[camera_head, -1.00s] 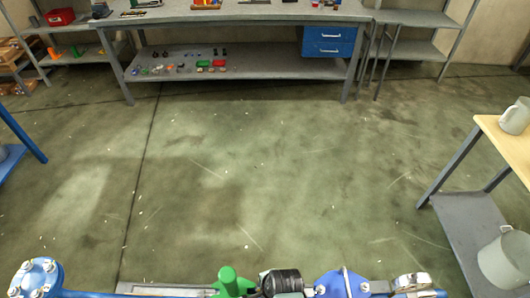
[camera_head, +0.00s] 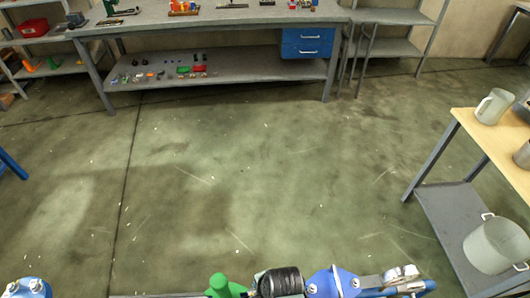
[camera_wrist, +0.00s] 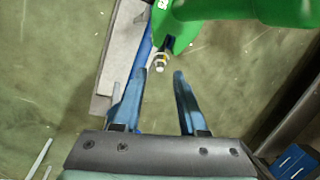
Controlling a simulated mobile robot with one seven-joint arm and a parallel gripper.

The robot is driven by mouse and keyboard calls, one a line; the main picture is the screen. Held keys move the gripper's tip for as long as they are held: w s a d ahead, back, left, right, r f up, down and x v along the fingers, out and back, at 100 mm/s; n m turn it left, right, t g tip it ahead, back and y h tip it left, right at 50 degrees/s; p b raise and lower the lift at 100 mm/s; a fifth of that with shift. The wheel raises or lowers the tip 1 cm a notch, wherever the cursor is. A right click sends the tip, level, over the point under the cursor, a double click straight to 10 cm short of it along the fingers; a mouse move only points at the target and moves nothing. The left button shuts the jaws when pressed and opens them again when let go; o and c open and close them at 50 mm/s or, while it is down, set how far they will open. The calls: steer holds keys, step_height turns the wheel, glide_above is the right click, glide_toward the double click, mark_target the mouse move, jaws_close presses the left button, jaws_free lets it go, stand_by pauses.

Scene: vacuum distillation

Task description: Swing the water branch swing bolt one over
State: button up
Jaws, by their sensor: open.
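A small bolt with a pale metal end (camera_wrist: 159,62) shows in the wrist view, beside a bright green part (camera_wrist: 225,12). I cannot tell for sure whether it is the water branch swing bolt. My gripper (camera_wrist: 159,76) is open, with its two blue fingers on either side of the bolt's end and no clear contact. In the head view, a pipe assembly crosses the bottom edge, with a green part (camera_head: 222,287), a black ribbed piece (camera_head: 281,281) and a blue flange (camera_head: 333,283). My gripper is not visible there.
A blue bolted flange (camera_head: 25,290) is cut off at the bottom left. A table with a wooden top (camera_head: 478,135) and a lower shelf stands at the right, with a large pot (camera_head: 492,247) on the shelf. A grey workbench (camera_head: 230,16) stands at the back. The floor between is clear.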

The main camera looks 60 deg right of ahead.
steer(key=v, duration=0.7)
